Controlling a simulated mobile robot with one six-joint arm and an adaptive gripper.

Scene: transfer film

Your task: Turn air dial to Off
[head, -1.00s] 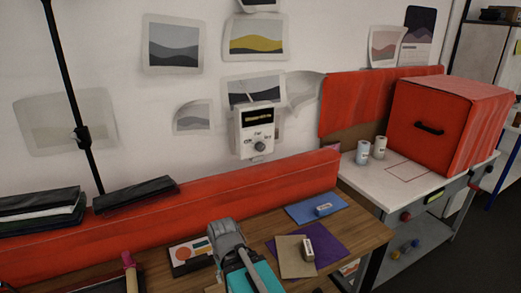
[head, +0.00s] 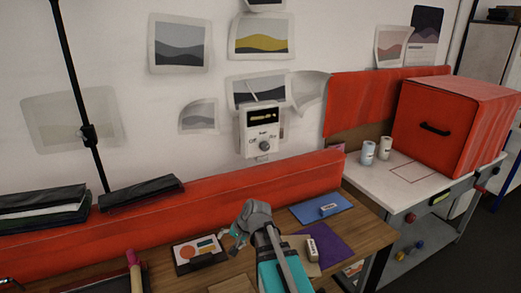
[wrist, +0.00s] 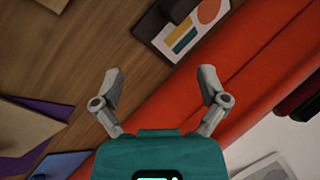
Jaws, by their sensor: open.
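The air control is a white box (head: 261,129) on the wall above the red bench back panel, with a dark display window at its top. Its round grey dial (head: 264,146) sits low on the front, with a label on each side; the left one seems to read Off. I cannot tell which way the dial points. My gripper (head: 240,236) is over the wooden bench, below and in front of the box, apart from it. In the wrist view my gripper (wrist: 160,88) has its two fingers spread with nothing between them. The dial is not in the wrist view.
A red padded panel (head: 180,214) runs along the bench back, below the box. A framed card (head: 197,252), a purple sheet (head: 325,240) and a blue sheet (head: 321,208) lie on the bench. A black pole (head: 79,90) stands left. A red box (head: 447,122) sits on the right table.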

